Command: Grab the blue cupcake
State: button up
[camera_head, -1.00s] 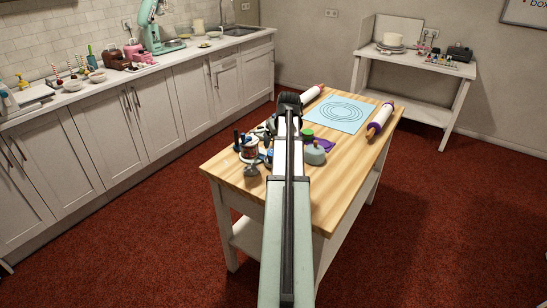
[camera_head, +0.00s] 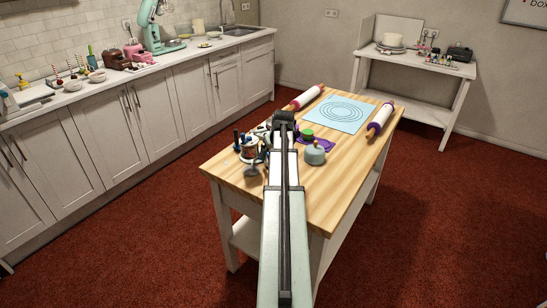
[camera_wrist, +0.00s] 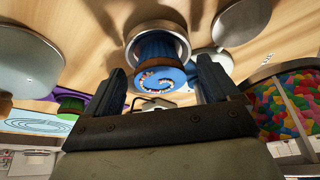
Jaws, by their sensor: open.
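My gripper (camera_wrist: 163,66) is open, one dark finger on each side of the cupcake in the picture. I cannot tell whether the cupcake is between the fingertips or just beyond them; no contact is clear. In the head view my gripper (camera_head: 283,118) is over the wooden table (camera_head: 300,215), and I cannot make out the cupcake there.
A grey-green domed pot (camera_head: 315,155) and a green item (camera_head: 307,134) on a purple mat stand right of my arm. A jar of colored candies (camera_wrist: 285,100) is close at right in the wrist view. Rolling pins flank a blue mat (camera_head: 340,114) farther back.

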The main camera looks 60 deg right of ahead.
jog(key=c, duration=1.2)
